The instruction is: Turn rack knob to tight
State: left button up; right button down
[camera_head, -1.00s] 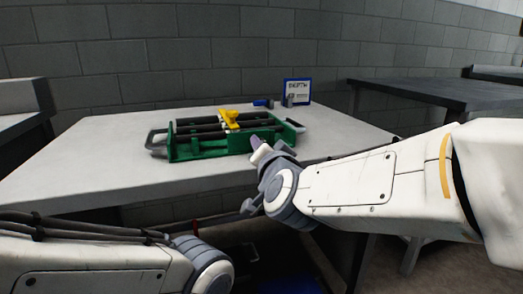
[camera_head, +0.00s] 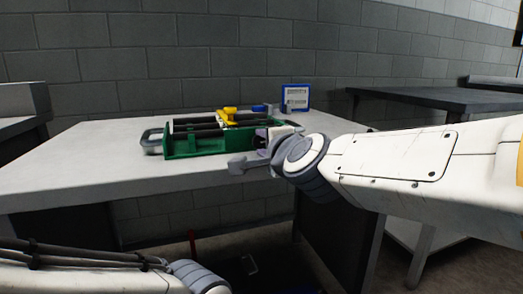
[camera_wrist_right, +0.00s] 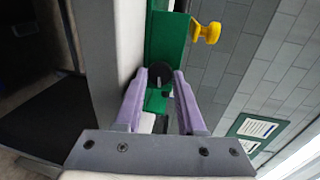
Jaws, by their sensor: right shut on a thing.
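The green rack (camera_head: 190,148) with dark rods lies on the pale table, and its green end also shows in the wrist view (camera_wrist_right: 167,40). A yellow clamp piece (camera_head: 230,114) sits on its top; a yellow knob-like part (camera_wrist_right: 208,33) shows in the wrist view. A round black knob (camera_wrist_right: 160,74) faces out from the rack's end. My right gripper (camera_wrist_right: 161,77) is shut on this knob, one purple finger on each side. In the head view my right gripper (camera_head: 256,150) covers the rack's right front corner and hides the knob. My left gripper is out of view.
A blue-edged card (camera_head: 296,97) and a small blue item (camera_head: 262,107) stand behind the rack near the grey block wall. The pale table (camera_head: 75,168) is clear to the left of the rack. A dark table (camera_head: 430,97) stands at the right.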

jog(key=shift+f+m, duration=0.1)
jog(key=shift+m, duration=0.2)
dwell(0.4)
jog(key=c, duration=0.6)
grip_release()
jog(key=shift+o, duration=0.4)
jog(key=shift+f, duration=0.1)
jog(key=shift+f, duration=0.1)
